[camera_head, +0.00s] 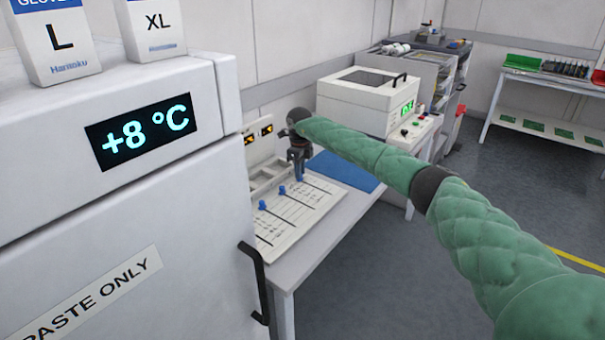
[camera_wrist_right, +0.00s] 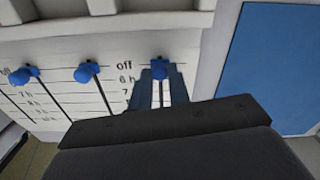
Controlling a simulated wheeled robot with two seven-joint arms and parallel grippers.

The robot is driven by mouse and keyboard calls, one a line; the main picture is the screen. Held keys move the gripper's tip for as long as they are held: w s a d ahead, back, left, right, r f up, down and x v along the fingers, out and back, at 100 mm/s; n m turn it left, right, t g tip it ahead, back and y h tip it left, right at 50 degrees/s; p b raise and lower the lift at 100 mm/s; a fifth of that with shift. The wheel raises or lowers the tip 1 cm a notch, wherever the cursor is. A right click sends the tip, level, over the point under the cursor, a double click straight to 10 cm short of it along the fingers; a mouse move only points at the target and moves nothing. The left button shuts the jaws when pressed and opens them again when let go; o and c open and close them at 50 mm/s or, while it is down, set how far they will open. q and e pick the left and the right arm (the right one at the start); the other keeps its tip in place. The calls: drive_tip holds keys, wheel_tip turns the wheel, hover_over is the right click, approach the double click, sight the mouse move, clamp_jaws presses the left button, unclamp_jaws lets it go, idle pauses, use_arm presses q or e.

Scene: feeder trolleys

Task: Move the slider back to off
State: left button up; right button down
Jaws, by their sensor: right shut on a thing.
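The slider panel (camera_head: 288,222) lies on a white bench, with blue knobs in vertical slots. My right gripper (camera_head: 300,176) reaches down onto the rightmost slider. In the right wrist view its fingers are shut on that blue slider knob (camera_wrist_right: 160,67), one finger on either side. This knob is at the top of its slot, level with the word "off" (camera_wrist_right: 124,66). Two other blue knobs, the middle one (camera_wrist_right: 86,72) and the left one (camera_wrist_right: 24,75), stand near the top of their slots. My left gripper is not in view.
A white fridge (camera_head: 120,230) with a "+8 °C" display and a black handle (camera_head: 256,285) stands close at the left. A blue mat (camera_head: 345,171) lies right of the panel. A white lidded machine (camera_head: 360,100) stands behind it. The floor at the right is clear.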

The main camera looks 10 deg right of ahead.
drive_tip(key=shift+w+r, duration=0.1)
drive_tip(key=shift+r, duration=0.05)
drive_tip(key=c, duration=1.7)
unclamp_jaws()
drive_tip(key=o, duration=0.4)
drive_tip(key=shift+w+a, duration=0.1)
drive_tip(key=shift+a, duration=0.05)
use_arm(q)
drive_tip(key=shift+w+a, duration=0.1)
use_arm(e)
drive_tip(key=shift+r, duration=0.25)
wheel_tip(320, 180, up, 7)
drive_tip(key=shift+b, duration=0.65)
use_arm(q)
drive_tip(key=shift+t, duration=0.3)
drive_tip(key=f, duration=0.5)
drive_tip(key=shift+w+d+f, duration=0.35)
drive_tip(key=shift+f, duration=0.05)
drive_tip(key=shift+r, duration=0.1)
